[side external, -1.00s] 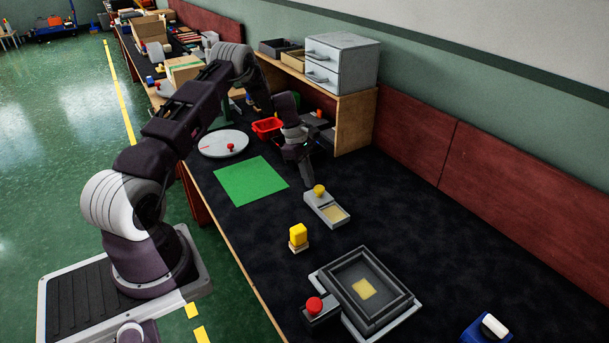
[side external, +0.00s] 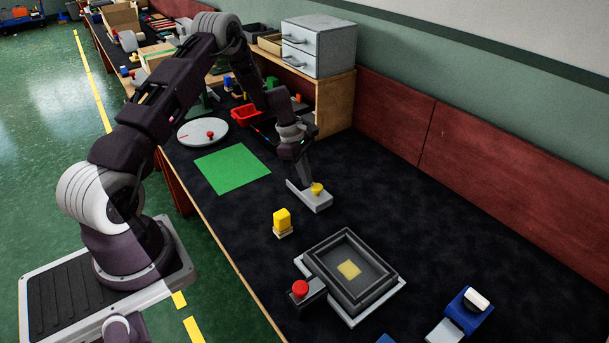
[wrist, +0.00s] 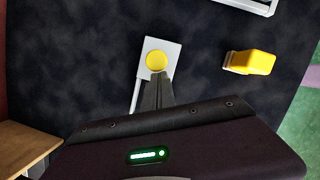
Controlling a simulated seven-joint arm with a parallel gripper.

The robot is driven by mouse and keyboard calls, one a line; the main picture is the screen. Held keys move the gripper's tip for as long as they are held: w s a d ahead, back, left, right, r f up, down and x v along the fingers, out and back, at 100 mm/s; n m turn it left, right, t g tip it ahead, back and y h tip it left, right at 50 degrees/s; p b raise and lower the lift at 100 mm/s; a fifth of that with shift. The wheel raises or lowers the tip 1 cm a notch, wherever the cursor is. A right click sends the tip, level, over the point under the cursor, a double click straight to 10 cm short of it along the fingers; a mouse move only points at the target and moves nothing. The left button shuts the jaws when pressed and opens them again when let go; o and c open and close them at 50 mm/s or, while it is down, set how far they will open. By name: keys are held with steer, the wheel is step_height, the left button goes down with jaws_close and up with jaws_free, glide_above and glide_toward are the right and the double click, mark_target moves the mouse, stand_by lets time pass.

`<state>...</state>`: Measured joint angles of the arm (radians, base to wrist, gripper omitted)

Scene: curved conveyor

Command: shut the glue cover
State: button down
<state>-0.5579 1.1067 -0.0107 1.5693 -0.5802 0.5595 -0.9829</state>
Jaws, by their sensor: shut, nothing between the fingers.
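The glue box (side external: 314,203) is a small grey tray on the dark table with a sliding cover that carries a yellow knob (side external: 317,187). The cover lies over the box's near end, and no yellowish glue pad shows. A narrow grey strip of the box reaches out behind, at upper left. My gripper (side external: 306,182) is shut and empty, pointing down just behind the knob. In the wrist view the yellow knob (wrist: 157,61) is on the pale cover (wrist: 172,48), and my fingertips (wrist: 159,76) are close against or beside it; contact cannot be told.
A yellow-topped block (side external: 282,221) stands nearer the front edge. A dark framed tray (side external: 348,270) with a red button (side external: 300,289) lies nearer the camera. A green mat (side external: 232,168), a white disc (side external: 203,132) and a wooden shelf (side external: 337,105) are behind. The table right of the box is clear.

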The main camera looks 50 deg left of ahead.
steer(key=shift+d, duration=0.45)
steer(key=a, duration=0.1)
steer(key=s+a, duration=0.1)
steer(key=a, duration=0.1)
steer(key=shift+s+a+r, duration=0.25)
steer(key=v, duration=1.1)
steer(key=s+d+r+m+y, duration=0.1)
steer(key=s+d+r+m, duration=0.2)
steer(key=d+r+m, duration=0.7)
steer(key=s+d+r+m+t+y, duration=0.1)
steer(key=s+d+r+m, duration=0.2)
steer(key=s+d+r, duration=0.65)
steer(key=s+d+r+m+t, duration=0.1)
steer(key=s+d+m, duration=0.2)
steer(key=s+m, duration=0.2)
steer(key=s+d+r+m+t+y, duration=0.1)
steer(key=s+m, duration=0.4)
steer(key=s, duration=0.5)
steer(key=shift+d+r+t, duration=0.35)
steer(key=shift+d+t, duration=0.05)
steer(key=shift+d, duration=0.5)
